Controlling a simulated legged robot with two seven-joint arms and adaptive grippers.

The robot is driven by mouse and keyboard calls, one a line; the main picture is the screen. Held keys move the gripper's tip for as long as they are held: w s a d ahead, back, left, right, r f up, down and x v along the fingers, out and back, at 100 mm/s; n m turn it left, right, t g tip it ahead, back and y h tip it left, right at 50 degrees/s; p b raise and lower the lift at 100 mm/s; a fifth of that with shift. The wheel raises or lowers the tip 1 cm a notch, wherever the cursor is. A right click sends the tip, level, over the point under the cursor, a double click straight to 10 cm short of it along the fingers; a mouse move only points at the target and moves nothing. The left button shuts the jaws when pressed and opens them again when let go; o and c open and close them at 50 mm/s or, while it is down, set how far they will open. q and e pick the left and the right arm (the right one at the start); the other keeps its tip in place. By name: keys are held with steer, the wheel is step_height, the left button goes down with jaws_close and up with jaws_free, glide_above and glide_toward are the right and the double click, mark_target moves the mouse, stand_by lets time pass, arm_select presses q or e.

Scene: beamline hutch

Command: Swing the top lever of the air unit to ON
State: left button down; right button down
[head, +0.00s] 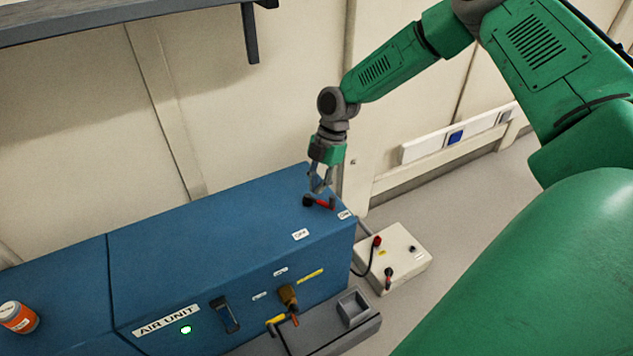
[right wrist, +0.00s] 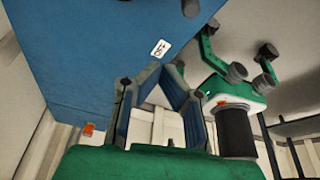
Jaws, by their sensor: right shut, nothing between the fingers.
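The blue air unit (head: 230,235) stands against the wall in the head view. On its top, at the right end, is the top lever (head: 323,203), with a black hub and a red handle pointing right, towards a white label (head: 345,215). A second white label (head: 300,234) lies nearer the front edge; both are too small to read surely. My right gripper (head: 318,190) is shut and empty, its tips just above the lever; I cannot tell whether they touch it. In the right wrist view its fingers (right wrist: 165,72) converge near a label (right wrist: 160,48). My left gripper is not in view.
The front has a green light (head: 186,329), a dark handle (head: 225,314) and a brass fitting (head: 288,297). An orange jar (head: 18,317) stands at the left. A white box (head: 395,257) with a black cable is right of the unit. A shelf (head: 130,18) overhangs at the upper left.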

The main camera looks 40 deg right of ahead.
steer(key=shift+p+v, duration=0.35)
steer(key=shift+v, duration=1.6)
steer(key=shift+a, duration=0.1)
